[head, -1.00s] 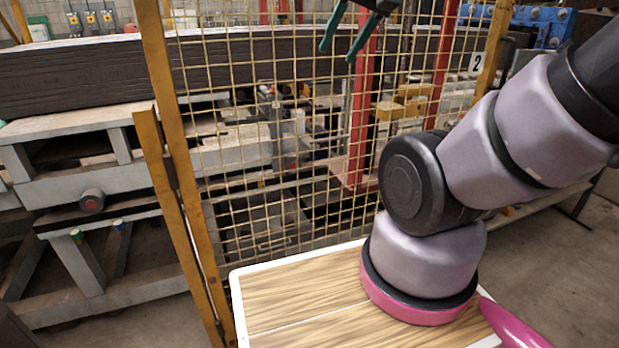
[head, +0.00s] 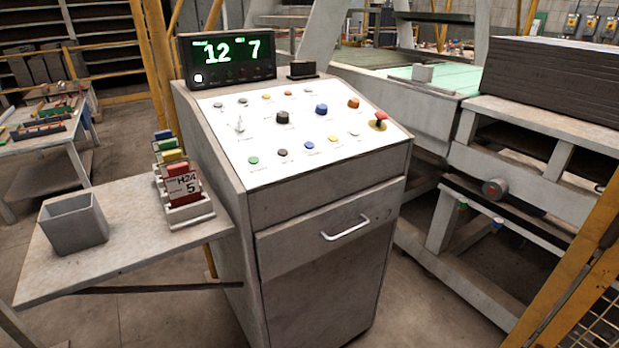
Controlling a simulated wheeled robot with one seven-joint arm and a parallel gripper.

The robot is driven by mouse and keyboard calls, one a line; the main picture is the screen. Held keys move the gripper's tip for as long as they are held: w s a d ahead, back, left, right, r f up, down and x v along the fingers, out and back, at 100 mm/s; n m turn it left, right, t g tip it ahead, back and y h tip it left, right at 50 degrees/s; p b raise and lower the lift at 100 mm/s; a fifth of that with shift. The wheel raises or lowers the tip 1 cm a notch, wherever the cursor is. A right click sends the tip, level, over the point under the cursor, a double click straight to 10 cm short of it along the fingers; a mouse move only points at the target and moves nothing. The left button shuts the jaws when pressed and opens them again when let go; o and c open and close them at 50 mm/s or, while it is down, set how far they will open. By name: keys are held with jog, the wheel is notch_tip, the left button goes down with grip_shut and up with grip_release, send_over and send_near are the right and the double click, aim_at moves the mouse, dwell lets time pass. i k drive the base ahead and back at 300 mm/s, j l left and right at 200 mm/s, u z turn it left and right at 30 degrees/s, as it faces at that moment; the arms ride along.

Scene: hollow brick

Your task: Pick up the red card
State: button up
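The red card (head: 181,183) stands upright in the front slot of a stepped grey card rack (head: 192,213) on the shelf at the left. It has a white label reading roughly "H2A 5". Behind it, yellow, green and blue cards stand in the further slots. My gripper and arm are outside the head view now.
A grey open bin (head: 75,222) stands left of the rack on the side shelf (head: 120,268). A control console (head: 330,215) with buttons, a drawer and a display (head: 227,57) reading "12 7" rises right of the shelf. Yellow fencing (head: 580,275) is at the right.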

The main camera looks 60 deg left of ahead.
aim_at(182, 184)
jog(key=u, duration=3.1)
jog(key=i+u, duration=0.25)
jog(key=i+l+u, duration=0.1)
jog(key=i+u, duration=0.2)
